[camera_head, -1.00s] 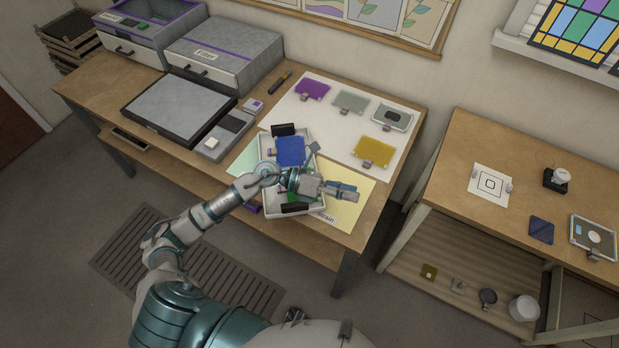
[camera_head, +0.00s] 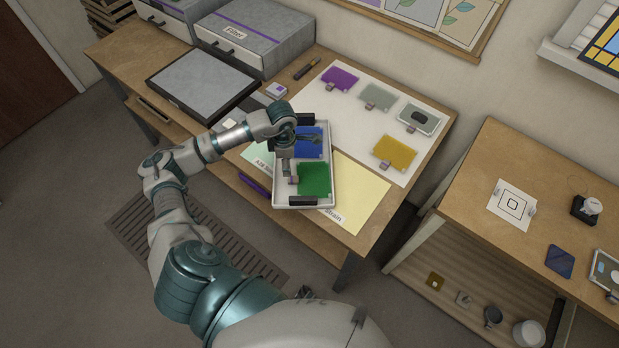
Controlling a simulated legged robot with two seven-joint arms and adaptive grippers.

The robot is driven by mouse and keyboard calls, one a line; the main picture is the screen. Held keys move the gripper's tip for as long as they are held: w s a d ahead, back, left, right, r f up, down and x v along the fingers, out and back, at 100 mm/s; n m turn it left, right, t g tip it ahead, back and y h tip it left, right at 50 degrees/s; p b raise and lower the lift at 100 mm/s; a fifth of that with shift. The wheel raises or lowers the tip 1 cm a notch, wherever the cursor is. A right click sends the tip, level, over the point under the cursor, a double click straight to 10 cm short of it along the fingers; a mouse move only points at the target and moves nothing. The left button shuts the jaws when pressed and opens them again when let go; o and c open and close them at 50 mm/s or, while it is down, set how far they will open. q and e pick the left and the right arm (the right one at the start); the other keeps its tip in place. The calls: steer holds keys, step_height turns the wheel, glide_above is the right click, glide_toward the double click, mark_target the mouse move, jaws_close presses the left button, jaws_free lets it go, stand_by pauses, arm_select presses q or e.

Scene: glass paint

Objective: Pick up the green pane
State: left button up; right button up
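The green pane (camera_head: 315,180) lies in the near half of a white tray (camera_head: 332,196) on the workbench, with a small light tab at its left edge. A blue pane (camera_head: 312,150) lies in the same tray just behind it. My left gripper (camera_head: 298,153) is over the left side of the tray, beside the blue pane and the green pane's tab. Its fingers appear spread, one across the blue pane and one toward the tab. Whether it touches the tab cannot be told. The green pane is mostly uncovered. My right gripper is not in view.
Purple (camera_head: 340,78), grey (camera_head: 378,96) and yellow (camera_head: 395,151) panes lie on a white sheet behind and right of the tray. Black blocks (camera_head: 303,201) sit at the tray's ends. A yellow sheet (camera_head: 362,198) lies at right. A second table (camera_head: 540,180) stands farther right.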

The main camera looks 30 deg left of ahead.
mark_target(292, 179)
arm_select(q)
steer(key=shift+d+f, duration=0.35)
steer(key=shift+f, duration=0.4)
steer(key=shift+d+f, duration=0.3)
steer(key=shift+f, duration=0.4)
step_height(292, 179, down, 5)
steer(key=shift+a+r+p, duration=0.1)
steer(key=shift+a+p, duration=0.05)
steer(key=shift+p, duration=0.25)
steer(key=shift+a+f, duration=0.1)
steer(key=shift+f, duration=0.1)
steer(key=shift+c, duration=0.5)
steer(key=shift+d+r, duration=0.15)
steer(key=shift+d, duration=0.15)
steer(key=c, duration=0.8)
jaws_close()
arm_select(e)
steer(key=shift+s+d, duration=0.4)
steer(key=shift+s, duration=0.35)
